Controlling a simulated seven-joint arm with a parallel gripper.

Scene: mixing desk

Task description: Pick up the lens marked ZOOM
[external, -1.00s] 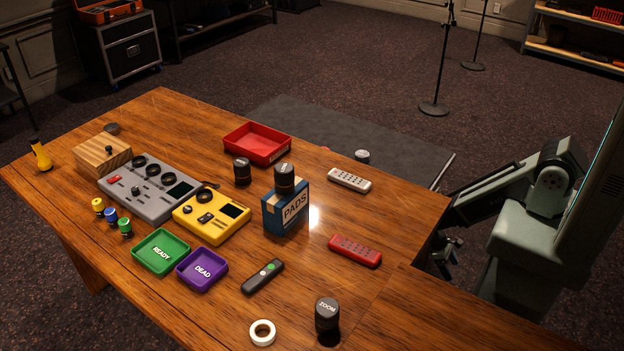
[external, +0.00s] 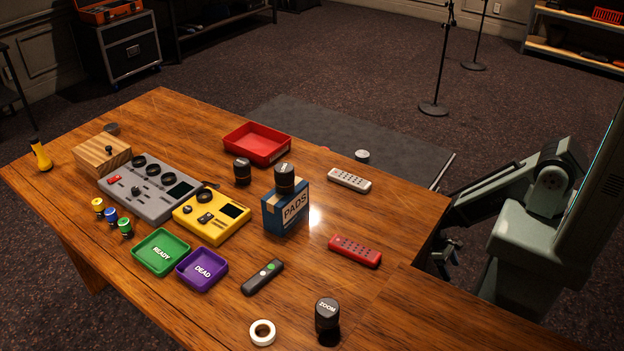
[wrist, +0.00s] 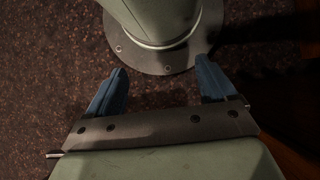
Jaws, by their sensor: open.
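The lens marked ZOOM (external: 327,315) is a black cylinder standing upright near the front edge of the desk, with white lettering on its top. Another black lens (external: 284,178) stands on the blue PADS box (external: 286,210). A third black lens (external: 242,171) stands on the desk to the left of that box. My gripper (external: 447,258) hangs low beside the desk's right edge, away from the lenses and partly hidden. In the wrist view its two blue fingers (wrist: 161,83) are apart and empty, over the floor and near my base.
A white tape roll (external: 262,333) lies left of the ZOOM lens. A dark remote (external: 263,276) and a red remote (external: 355,251) lie behind it. Green (external: 145,265) and purple (external: 187,281) trays sit further left. The desk edge (external: 432,228) lies between my gripper and the desktop.

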